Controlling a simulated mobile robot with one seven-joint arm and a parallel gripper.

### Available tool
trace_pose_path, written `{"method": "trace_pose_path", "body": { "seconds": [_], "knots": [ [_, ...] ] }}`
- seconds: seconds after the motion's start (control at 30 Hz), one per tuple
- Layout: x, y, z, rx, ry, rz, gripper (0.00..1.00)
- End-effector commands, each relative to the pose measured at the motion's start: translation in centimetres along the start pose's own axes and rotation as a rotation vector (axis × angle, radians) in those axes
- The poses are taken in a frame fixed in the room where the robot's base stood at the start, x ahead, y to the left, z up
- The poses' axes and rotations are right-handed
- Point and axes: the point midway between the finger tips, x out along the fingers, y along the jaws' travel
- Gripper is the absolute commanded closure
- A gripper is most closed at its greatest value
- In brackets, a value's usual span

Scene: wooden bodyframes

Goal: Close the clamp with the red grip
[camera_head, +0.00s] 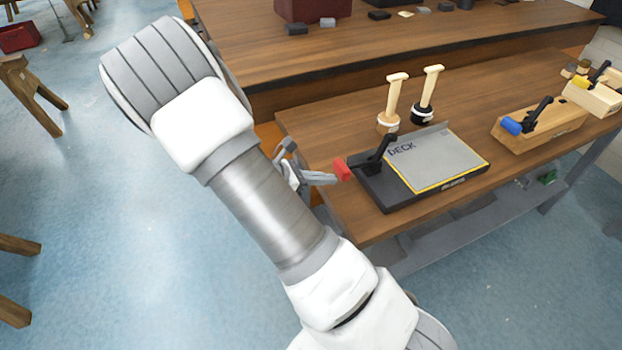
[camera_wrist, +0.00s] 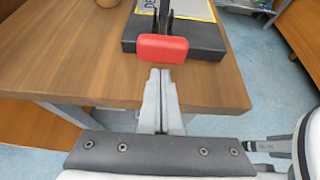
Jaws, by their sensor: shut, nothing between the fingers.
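The clamp with the red grip (camera_head: 342,169) is mounted on the left side of a dark base (camera_head: 405,203) on the workbench. Its black lever (camera_head: 382,151) has an upright arm, and the red grip sticks out to the left, toward my gripper. In the wrist view the red grip (camera_wrist: 163,48) is straight ahead of the fingertips, with a black part behind it. My gripper (camera_head: 330,178) is shut and empty, its tips close to the red grip. In the wrist view the two fingers (camera_wrist: 161,75) are together just below the grip; I cannot tell whether they touch it.
A grey panel marked DECK (camera_head: 440,160) lies on the base. Two wooden-handled tools (camera_head: 397,95) stand behind it. A wooden block with a blue-grip clamp (camera_head: 512,126) is at right. Another bench (camera_head: 360,45) stands behind. The bench front edge is below my gripper.

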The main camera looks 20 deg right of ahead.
Motion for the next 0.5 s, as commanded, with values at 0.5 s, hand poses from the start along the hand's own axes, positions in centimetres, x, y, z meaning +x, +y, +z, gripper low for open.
{"method": "trace_pose_path", "body": {
  "seconds": [0.5],
  "knots": [
    [1.42, -0.05, 0.01, 0.0, 0.001, -0.001, 1.0]
  ]
}}
